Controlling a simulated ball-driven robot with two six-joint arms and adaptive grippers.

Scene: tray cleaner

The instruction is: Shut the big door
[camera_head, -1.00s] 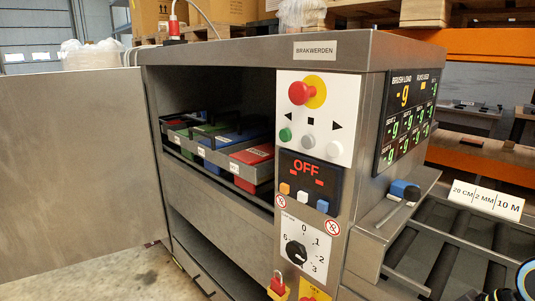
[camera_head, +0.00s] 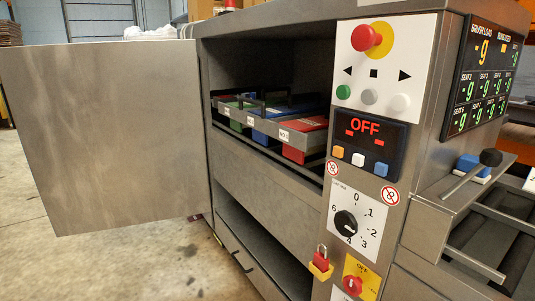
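The big door (camera_head: 110,140) is a plain grey metal panel, swung wide open to the left of the machine (camera_head: 255,185). Its hinge side meets the left front edge of the cabinet opening. The open compartment shows a rack (camera_head: 262,128) with red, blue and green trays inside. Neither of my grippers is in view.
The control panel (camera_head: 372,130) has a red stop button (camera_head: 366,38), an OFF display and a dial (camera_head: 346,223). Metal rails stick out at the right (camera_head: 480,215). Concrete floor (camera_head: 110,270) is clear under the door.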

